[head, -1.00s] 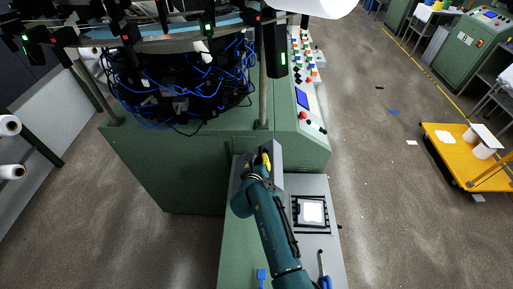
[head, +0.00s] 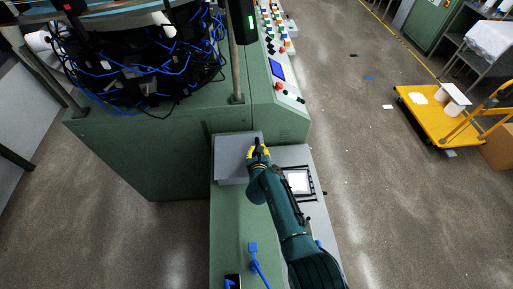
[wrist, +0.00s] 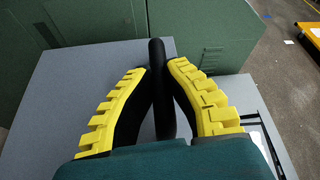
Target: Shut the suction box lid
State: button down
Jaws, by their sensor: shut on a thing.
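The suction box lid (head: 230,150) is a flat grey panel on the green cabinet beside the machine in the head view. It looks close to level over its box; I cannot tell whether a gap is left under it. In the wrist view the lid (wrist: 85,85) spreads out beneath the fingers. My gripper (head: 258,148) is at the lid's right side. Its yellow-backed fingers (wrist: 160,85) are closed around a black upright handle (wrist: 156,55). The arm hides the lid's lower right corner.
A light panel in a black frame (head: 299,182) lies right of the lid on the grey top. A blue tool (head: 253,254) lies at the front of the cabinet. The machine body (head: 150,150) stands behind and left. Open floor lies to the right, with a yellow cart (head: 437,122).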

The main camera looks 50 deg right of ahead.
jog(key=c, duration=1)
grip_release()
jog(key=shift+s+a+r, duration=0.1)
jog(key=shift+s+a+r, duration=0.15)
jog(key=shift+s+a, duration=0.25)
jog(key=shift+a, duration=0.1)
jog(key=v, duration=1)
jog(key=shift+a+r, duration=0.2)
